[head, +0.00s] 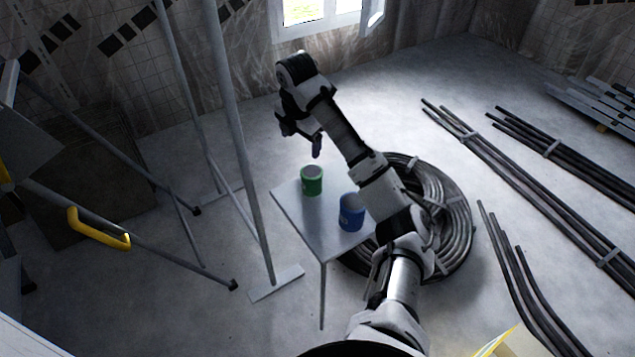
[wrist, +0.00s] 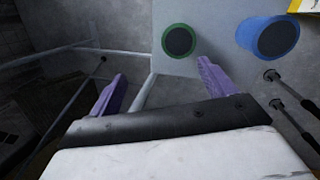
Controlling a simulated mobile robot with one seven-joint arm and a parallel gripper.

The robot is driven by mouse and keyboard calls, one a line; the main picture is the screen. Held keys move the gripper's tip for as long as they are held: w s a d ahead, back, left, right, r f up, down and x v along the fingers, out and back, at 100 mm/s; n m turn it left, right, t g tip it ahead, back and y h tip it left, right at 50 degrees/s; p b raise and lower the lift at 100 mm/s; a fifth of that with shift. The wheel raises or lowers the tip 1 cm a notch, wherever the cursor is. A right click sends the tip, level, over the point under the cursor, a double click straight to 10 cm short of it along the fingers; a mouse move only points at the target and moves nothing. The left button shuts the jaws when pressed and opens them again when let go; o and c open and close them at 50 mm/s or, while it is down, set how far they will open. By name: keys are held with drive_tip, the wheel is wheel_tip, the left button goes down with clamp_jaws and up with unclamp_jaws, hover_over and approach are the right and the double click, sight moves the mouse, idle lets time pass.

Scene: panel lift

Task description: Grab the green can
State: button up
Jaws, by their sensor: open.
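The green can (head: 312,181) stands upright on a small grey table (head: 296,212), near its far left part. A blue can (head: 351,213) stands on the same table, nearer and to the right. My gripper (head: 302,146) is above and beyond the green can, apart from it. In the wrist view my gripper (wrist: 160,85) shows two purple fingers spread apart with nothing between them. The green can (wrist: 179,41) shows from above, ahead of the fingertips and nearer the right finger. The blue can (wrist: 268,38) is further right.
A metal pole frame (head: 236,130) stands left of the table, with its foot close to the table edge. A black cable coil (head: 455,215) lies on the floor behind and right of the table. Bundles of dark pipes (head: 540,190) lie on the right.

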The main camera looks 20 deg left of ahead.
sight(311, 171)
drive_tip(key=shift+n+g+h, duration=0.4)
drive_tip(key=shift+n+h, duration=0.2)
drive_tip(key=d+f, duration=0.1)
drive_tip(key=f, duration=0.1)
drive_tip(key=d+f, duration=0.1)
drive_tip(key=f, duration=0.2)
drive_tip(key=d+f+b, duration=0.1)
drive_tip(key=f, duration=0.2)
drive_tip(key=shift+w+f, duration=0.1)
drive_tip(key=shift+w, duration=0.3)
drive_tip(key=shift+w+a+f+p, duration=0.15)
drive_tip(key=shift+f+p, duration=0.1)
drive_tip(key=shift+f, duration=1.35)
drive_tip(key=shift+w+a+f+p, duration=0.15)
drive_tip(key=shift+f+p, duration=0.05)
drive_tip(key=shift+f, duration=1.4)
drive_tip(key=c, duration=1.2)
